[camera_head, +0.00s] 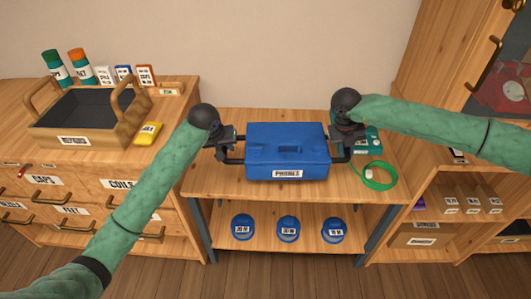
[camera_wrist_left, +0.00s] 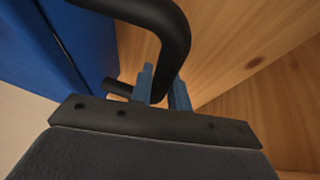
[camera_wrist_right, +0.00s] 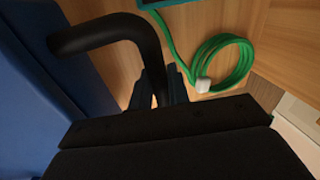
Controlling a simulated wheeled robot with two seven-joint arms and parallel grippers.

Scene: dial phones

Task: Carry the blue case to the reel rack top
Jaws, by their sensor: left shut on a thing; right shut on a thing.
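The blue case (camera_head: 287,150), labelled "PHONES", is at the wooden rack top (camera_head: 230,186), upright with its label facing me. I cannot tell whether it rests on the board or hangs just above it. My left gripper (camera_head: 226,155) is shut on the black handle at the case's left end; that handle also shows between the fingers in the left wrist view (camera_wrist_left: 165,85). My right gripper (camera_head: 350,150) is shut on the black handle at the right end, seen in the right wrist view (camera_wrist_right: 157,85). Blue reels (camera_head: 288,229) stand on the shelf below.
A green coiled cable (camera_head: 380,177) and a teal box (camera_head: 368,142) lie at the right of the rack top, close to my right gripper. A wooden tray (camera_head: 73,141) labelled "REPAIRED" and a yellow box (camera_head: 148,134) sit on the left cabinet. A shelf unit (camera_head: 420,215) stands right.

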